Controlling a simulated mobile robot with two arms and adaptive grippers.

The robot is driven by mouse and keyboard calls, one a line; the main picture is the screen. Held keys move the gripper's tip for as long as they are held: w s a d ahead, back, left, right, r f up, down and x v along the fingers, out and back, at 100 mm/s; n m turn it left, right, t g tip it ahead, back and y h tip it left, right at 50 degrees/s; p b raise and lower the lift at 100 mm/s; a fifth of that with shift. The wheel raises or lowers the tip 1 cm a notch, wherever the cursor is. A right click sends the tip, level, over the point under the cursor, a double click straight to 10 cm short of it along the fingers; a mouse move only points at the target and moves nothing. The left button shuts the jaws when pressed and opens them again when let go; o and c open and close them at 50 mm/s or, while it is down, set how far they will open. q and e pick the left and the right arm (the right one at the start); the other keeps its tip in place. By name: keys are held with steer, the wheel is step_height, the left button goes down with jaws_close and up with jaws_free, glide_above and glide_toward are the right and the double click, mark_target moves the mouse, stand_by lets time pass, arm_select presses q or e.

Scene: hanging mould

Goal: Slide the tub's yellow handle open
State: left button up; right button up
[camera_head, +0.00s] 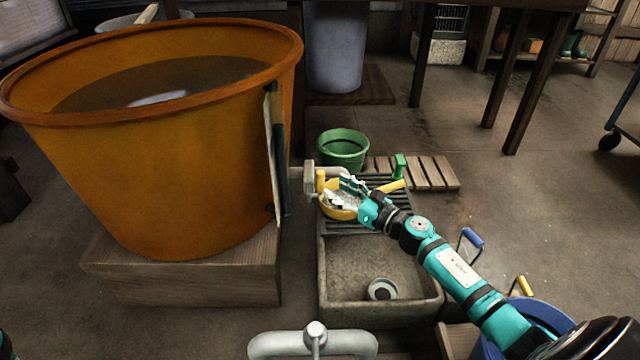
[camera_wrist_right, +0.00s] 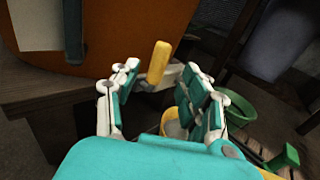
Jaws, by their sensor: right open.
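The big orange tub (camera_head: 150,175) holds dark liquid and stands on a wooden block. Its upright yellow handle (camera_head: 320,182) is on a grey outlet pipe (camera_head: 332,172) low at the tub's right side. My right gripper (camera_head: 346,188) is just right of the handle and open. In the right wrist view the handle (camera_wrist_right: 158,62) appears between the two spread fingers of my right gripper (camera_wrist_right: 161,88), beyond their tips or near them; contact cannot be made out. My left gripper is not in view.
A yellow container (camera_head: 340,212) sits beneath my right gripper on the slatted top of a stone sink (camera_head: 378,262). A green bucket (camera_head: 343,146) stands behind. A grey pipe (camera_head: 312,343) is at the front, a blue bucket (camera_head: 548,322) at right.

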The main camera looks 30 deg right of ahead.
mark_target(324, 181)
steer(key=b+x, duration=0.1)
steer(key=x, duration=0.5)
steer(key=shift+w+a+b, duration=0.15)
steer(key=shift+w+b, duration=0.15)
